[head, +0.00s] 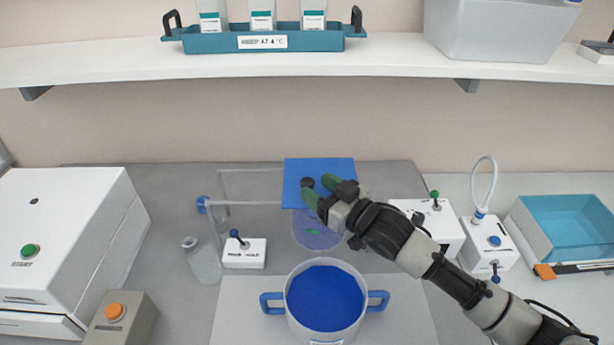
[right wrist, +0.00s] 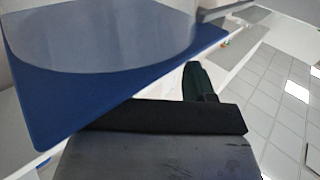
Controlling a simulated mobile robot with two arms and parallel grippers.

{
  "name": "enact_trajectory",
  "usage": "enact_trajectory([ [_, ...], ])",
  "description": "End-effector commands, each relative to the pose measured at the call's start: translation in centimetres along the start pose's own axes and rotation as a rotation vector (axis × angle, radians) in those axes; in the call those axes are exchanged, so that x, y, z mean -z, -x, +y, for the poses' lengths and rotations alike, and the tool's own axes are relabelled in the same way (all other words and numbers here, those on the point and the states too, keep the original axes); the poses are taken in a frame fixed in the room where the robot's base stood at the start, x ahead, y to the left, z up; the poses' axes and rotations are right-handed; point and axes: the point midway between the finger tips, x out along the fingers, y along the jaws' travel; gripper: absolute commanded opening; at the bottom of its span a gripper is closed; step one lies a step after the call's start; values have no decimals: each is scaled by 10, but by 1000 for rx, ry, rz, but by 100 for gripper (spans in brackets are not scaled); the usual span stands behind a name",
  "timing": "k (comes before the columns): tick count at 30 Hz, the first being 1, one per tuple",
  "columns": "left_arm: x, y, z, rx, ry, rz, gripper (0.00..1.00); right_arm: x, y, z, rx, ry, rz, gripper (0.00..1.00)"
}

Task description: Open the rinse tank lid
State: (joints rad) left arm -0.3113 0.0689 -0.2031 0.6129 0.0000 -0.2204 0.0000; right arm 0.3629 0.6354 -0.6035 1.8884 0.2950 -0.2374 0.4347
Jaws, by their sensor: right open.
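The rinse tank (head: 240,203) is a clear box behind the pot in the head view. A flat blue panel, seemingly its lid (head: 338,169), lies over its right part, with a small dark knob on it. The left part of the tank looks uncovered. My right gripper (head: 328,194) is open at the panel's front edge, its green fingertips close to the knob; I cannot tell whether they touch it. In the right wrist view a blue sheet (right wrist: 75,105) fills the upper left, beyond the fingers. My left gripper is not in view.
A white pot with blue handles (head: 272,303) stands in front of the tank. A lever box (head: 244,256) and a glass bottle (head: 205,262) are at its front left. White boxes (head: 487,246) and a blue tray (head: 570,225) stand right. A shelf (head: 400,55) runs above.

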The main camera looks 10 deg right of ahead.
Motion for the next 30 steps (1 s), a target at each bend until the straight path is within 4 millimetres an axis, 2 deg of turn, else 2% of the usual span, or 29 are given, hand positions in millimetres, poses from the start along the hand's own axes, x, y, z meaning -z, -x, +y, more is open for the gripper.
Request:
enact_trajectory([
  [3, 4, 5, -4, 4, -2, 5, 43, 2, -19, 0, 0, 1, 1, 53],
  [7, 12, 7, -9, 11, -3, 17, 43, 1, -31, 0, 0, 1, 0, 53],
  [18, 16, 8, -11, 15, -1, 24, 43, 0, -35, 0, 0, 1, -1, 52],
  [28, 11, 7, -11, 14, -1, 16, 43, 0, -35, 0, 0, 1, -1, 1],
  [30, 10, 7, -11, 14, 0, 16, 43, 0, -35, 0, 0, 1, -1, 0],
])
